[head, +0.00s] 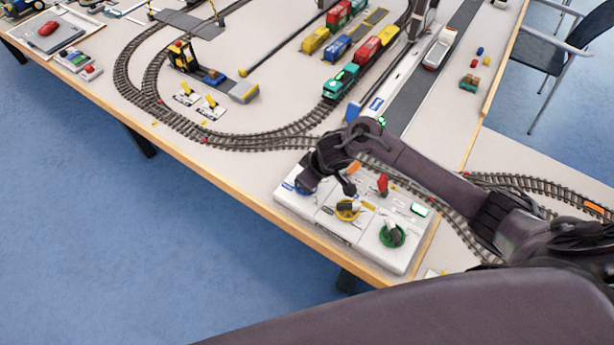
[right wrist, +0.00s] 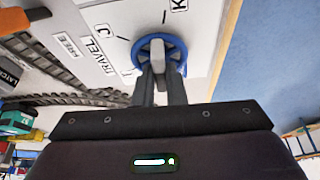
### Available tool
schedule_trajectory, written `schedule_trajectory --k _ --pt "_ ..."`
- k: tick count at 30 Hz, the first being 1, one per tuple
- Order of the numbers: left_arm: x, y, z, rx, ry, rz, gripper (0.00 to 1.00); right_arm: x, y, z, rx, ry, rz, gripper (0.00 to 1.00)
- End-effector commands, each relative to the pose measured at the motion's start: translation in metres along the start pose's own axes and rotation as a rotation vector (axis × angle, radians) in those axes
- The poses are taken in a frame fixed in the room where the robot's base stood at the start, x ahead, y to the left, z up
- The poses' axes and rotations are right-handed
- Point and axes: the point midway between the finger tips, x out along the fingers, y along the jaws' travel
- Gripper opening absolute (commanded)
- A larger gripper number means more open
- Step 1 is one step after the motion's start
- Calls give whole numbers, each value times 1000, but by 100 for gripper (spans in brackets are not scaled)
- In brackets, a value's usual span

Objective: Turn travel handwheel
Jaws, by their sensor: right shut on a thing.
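The travel handwheel (right wrist: 181,47) is a blue spoked wheel with a pale grip bar across its middle, next to the printed word TRAVEL in the right wrist view. My right gripper (right wrist: 159,74) is shut on its pale bar, with one dark finger on each side. In the head view my right gripper (head: 308,183) reaches down over the left end of the white control panel (head: 352,237) and mostly hides the blue wheel. My left gripper is not in view.
A yellow handwheel (head: 347,209) and a green handwheel (head: 392,235) stand on the same panel, right of the blue one. Model railway track (head: 250,140) curves behind the panel. The table's wooden edge runs along the front.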

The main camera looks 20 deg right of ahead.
Motion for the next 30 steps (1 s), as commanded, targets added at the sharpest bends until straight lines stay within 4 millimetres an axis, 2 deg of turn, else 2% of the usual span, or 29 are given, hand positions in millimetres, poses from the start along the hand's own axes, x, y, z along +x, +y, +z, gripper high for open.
schedule_trajectory --k 11,30 --pt "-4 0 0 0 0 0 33 -1 4 -2 -326 1 -132 0" --pt "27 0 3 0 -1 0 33 2 7 -3 -818 1 -334 0"
